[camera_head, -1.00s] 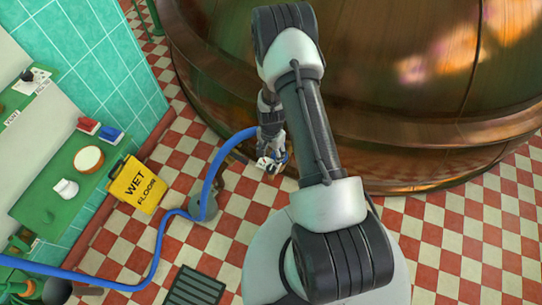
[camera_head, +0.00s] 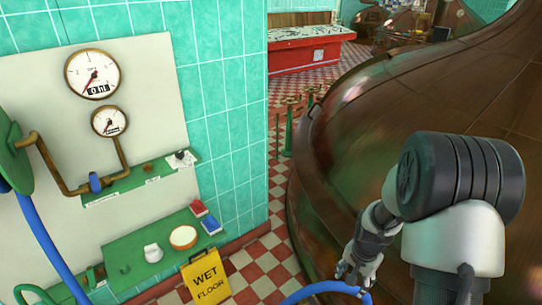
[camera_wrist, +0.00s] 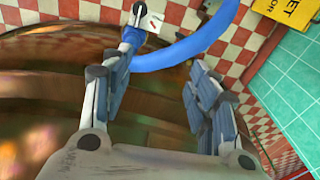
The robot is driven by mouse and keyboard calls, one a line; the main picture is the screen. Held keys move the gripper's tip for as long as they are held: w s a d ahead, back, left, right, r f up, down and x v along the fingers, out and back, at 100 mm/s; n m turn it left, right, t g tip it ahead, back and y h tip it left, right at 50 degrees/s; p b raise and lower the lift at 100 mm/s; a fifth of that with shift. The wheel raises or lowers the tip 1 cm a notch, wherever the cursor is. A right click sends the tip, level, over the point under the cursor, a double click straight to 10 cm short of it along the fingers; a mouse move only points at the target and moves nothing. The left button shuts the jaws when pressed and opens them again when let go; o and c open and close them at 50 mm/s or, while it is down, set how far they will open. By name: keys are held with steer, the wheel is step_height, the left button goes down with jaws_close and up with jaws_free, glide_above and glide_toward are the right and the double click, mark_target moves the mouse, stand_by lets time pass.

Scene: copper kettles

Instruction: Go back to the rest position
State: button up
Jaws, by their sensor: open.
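My gripper (camera_head: 352,280) hangs beside the big copper kettle (camera_head: 400,110), low at the right of the head view. In the wrist view my gripper (camera_wrist: 158,75) has its two fingers well apart, with nothing between them. A blue hose (camera_wrist: 188,48) curves just beyond the fingers, and its end is close to the left fingertip. I cannot tell whether they touch. The hose also shows in the head view (camera_head: 318,290), below my gripper.
At the left are a wall panel with gauges (camera_head: 92,74), a green shelf (camera_head: 130,255) with a white jug (camera_head: 153,252) and bowl (camera_head: 183,237). A yellow wet-floor sign (camera_head: 206,278) stands below. Checkered floor (camera_head: 262,262) is free between sign and kettle.

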steer(key=s+a+r+n+t, duration=0.1)
steer(key=s+a+r+n, duration=0.2)
steer(key=r, duration=0.7)
steer(key=s+a+r+n+t, duration=0.1)
steer(key=s+a+r, duration=0.25)
steer(key=r, duration=0.65)
steer(key=s+a+r+n, duration=0.1)
steer(key=s+r+n, duration=0.2)
steer(key=s, duration=0.5)
steer(key=s+a+r+n+t, duration=0.1)
steer(key=s+a+r+n, duration=0.1)
steer(key=s+r, duration=0.3)
steer(key=s, duration=0.3)
steer(key=shift+s+a+n, duration=0.15)
steer(key=shift+s+n, duration=0.2)
steer(key=shift+n, duration=0.05)
steer(key=shift+c, duration=0.4)
